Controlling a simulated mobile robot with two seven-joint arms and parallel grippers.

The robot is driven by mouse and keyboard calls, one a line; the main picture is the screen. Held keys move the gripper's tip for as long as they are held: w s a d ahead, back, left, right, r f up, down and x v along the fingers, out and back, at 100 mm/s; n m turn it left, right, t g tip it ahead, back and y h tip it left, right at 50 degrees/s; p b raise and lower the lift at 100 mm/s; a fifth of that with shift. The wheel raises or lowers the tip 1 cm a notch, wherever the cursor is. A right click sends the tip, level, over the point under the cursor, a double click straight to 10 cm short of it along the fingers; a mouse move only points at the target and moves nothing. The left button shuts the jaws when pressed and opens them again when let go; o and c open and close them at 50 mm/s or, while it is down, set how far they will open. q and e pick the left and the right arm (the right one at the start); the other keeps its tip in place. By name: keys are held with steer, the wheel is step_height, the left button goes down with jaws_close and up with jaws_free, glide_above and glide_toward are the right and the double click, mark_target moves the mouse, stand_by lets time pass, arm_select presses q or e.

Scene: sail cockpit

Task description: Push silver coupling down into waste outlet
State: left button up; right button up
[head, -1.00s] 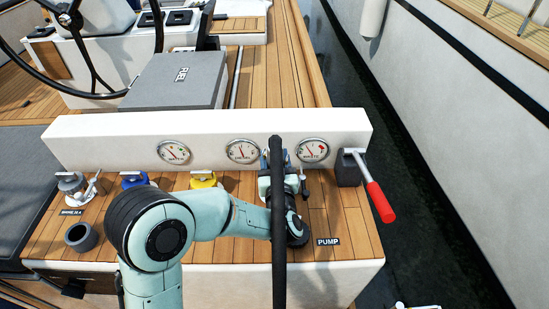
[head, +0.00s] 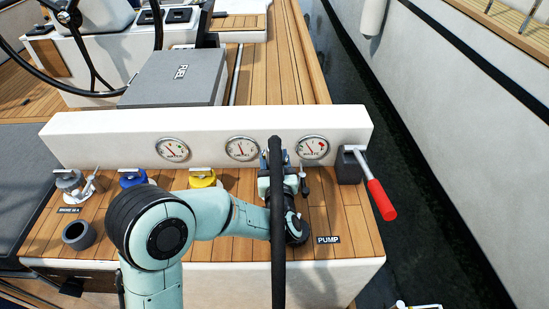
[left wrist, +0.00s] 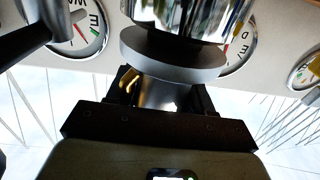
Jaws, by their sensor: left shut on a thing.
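The silver coupling (left wrist: 175,20) fills the top middle of the left wrist view, shiny, above a grey round flange (left wrist: 172,58). My left gripper (left wrist: 160,88) is shut on the coupling, its dark fingers just below the flange. In the head view my left gripper (head: 272,186) is over the right part of the wooden deck top, below the rightmost gauges. A black hose (head: 277,225) runs upright in front of it. The waste outlet is hidden behind the hose and arm, so I cannot tell how the coupling sits against it. My right gripper is not in view.
Yellow (head: 202,179), blue (head: 132,178) and grey (head: 70,182) capped fittings stand to the left. A grey cup (head: 79,235) is near the front. The red-handled pump lever (head: 381,200) stands at the right. A white panel with gauges (head: 242,149) rises behind.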

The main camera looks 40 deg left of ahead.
arm_select(q)
steer(key=shift+f, duration=0.15)
steer(key=o, duration=1.1)
steer(key=shift+o, duration=0.2)
steer(key=shift+s+d, duration=0.1)
